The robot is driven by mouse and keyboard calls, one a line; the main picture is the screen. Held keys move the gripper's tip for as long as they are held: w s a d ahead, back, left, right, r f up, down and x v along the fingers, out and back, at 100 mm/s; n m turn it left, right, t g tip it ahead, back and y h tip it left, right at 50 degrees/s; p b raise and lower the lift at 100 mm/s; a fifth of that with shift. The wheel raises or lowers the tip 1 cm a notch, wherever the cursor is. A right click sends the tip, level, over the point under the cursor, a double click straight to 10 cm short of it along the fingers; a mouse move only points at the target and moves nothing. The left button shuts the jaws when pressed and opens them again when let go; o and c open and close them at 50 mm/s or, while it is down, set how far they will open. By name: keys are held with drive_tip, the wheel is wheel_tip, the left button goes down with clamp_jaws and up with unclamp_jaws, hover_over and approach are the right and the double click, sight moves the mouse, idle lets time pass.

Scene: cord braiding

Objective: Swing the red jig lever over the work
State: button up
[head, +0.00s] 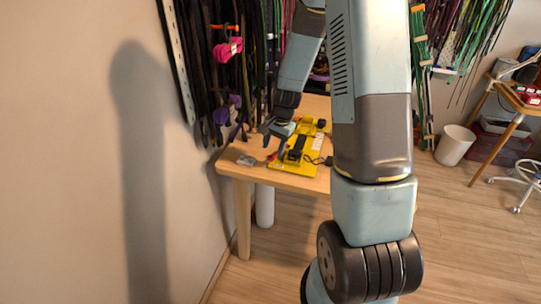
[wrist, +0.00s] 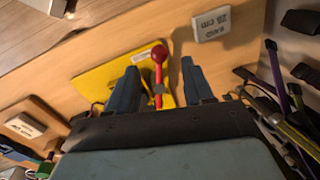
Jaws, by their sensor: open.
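The red jig lever (wrist: 158,72) has a round knob and a thin stem, and rises from a yellow jig plate (wrist: 92,78) in the wrist view. My gripper (wrist: 159,66) is open, with one blue-grey finger on each side of the lever and a gap showing at each. The plate (head: 293,168) lies on the wooden table in the head view, with a black part on it. My gripper (head: 275,142) is over the plate's left side there, beside a small red bit of the lever (head: 271,156). The work itself is hard to make out.
A labelled block (wrist: 212,22) stands near the table edge, and another (wrist: 25,125) sits on a wooden piece. Dark cords and tools (wrist: 284,120) lie at the right of the wrist view. Cords hang behind the table. A white bin (head: 454,145) stands on the floor.

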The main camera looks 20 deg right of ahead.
sight(271, 156)
drive_tip(key=shift+w+a+f, duration=0.15)
drive_tip(key=shift+a+f, duration=0.05)
drive_tip(key=shift+f, duration=1)
drive_tip(key=shift+w+a+f, duration=0.15)
drive_tip(key=shift+f, duration=1)
drive_tip(key=shift+c, duration=0.3)
clamp_jaws()
